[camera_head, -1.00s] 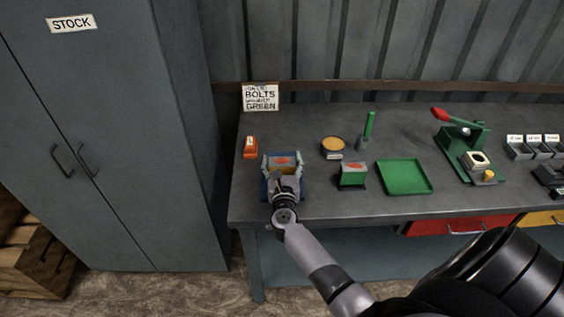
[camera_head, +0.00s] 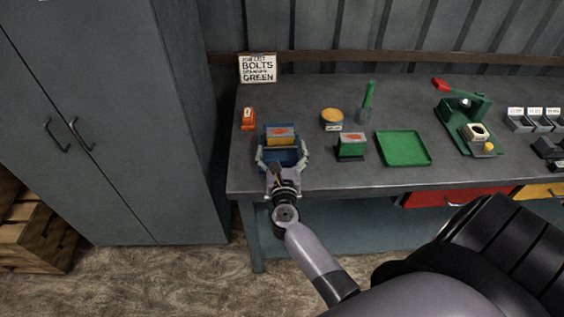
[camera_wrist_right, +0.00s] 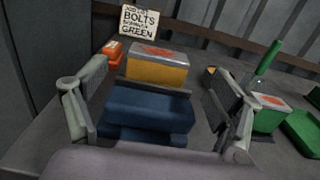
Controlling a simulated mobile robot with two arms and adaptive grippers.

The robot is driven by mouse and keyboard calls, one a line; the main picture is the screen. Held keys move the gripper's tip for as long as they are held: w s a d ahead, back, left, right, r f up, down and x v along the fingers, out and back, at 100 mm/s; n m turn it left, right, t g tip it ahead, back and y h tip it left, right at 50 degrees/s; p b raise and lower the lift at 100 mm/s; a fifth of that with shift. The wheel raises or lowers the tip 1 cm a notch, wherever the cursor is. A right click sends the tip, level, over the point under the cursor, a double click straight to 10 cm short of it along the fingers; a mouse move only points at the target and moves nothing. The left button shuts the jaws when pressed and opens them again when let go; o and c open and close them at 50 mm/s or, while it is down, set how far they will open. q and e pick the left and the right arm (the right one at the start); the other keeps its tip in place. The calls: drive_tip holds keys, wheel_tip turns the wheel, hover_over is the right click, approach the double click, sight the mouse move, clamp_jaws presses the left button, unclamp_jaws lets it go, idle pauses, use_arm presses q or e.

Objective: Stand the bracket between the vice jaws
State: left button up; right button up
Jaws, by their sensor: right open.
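The blue vice (camera_head: 281,157) stands near the left front of the bench; it also shows in the wrist view (camera_wrist_right: 148,110). A yellow block with a grey top and red mark (camera_head: 281,138) sits upright at the vice's far part. It appears to be the bracket, and in the wrist view (camera_wrist_right: 157,70) it stands just behind a dark edge of the vice. I cannot tell whether both jaws touch it. My right gripper (camera_head: 282,163) is open, its fingers spread on either side of the blue vice, with the yellow block beyond, not gripped. My left gripper is out of view.
A green block with a red-marked top (camera_head: 351,146) and a green tray (camera_head: 403,148) lie right of the vice. An orange item (camera_head: 248,119), a round tin (camera_head: 332,117) and a green-handled brush (camera_head: 367,103) stand behind. A green press (camera_head: 465,120) is farther right.

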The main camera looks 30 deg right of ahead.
drive_tip(key=shift+b+v, duration=0.4)
drive_tip(key=shift+v, duration=1.85)
drive_tip(key=w+a+r+n+t+y, duration=0.1)
drive_tip(key=a+r+n+t+y, duration=0.3)
drive_tip(key=n, duration=0.5)
drive_tip(key=a+f+n+g+y, duration=0.1)
drive_tip(key=a+f+n+y, duration=0.65)
drive_tip(key=n, duration=0.95)
drive_tip(key=s+a+f+n+g, duration=0.2)
drive_tip(key=s+f+n+g, duration=0.25)
drive_tip(key=f, duration=0.85)
drive_tip(key=s+a+f+n+g, duration=0.1)
drive_tip(key=s+f+n+g, duration=0.35)
drive_tip(key=f, duration=0.85)
drive_tip(key=s+d+f+n+g, duration=0.2)
drive_tip(key=s+f, duration=0.4)
drive_tip(key=s, duration=0.5)
drive_tip(key=s+d+f+n+g+h, duration=0.1)
drive_tip(key=s+d+f+n+g, duration=0.1)
drive_tip(key=s+f, duration=0.5)
drive_tip(key=s+d+f+n+g+h, duration=0.1)
drive_tip(key=s+f+n+g, duration=0.3)
drive_tip(key=s, duration=1.2)
wheel_tip(320, 180, down, 3)
drive_tip(key=shift+s+d+f+n, duration=0.1)
drive_tip(key=shift+s+d+n, duration=0.1)
drive_tip(key=shift+d+n, duration=0.7)
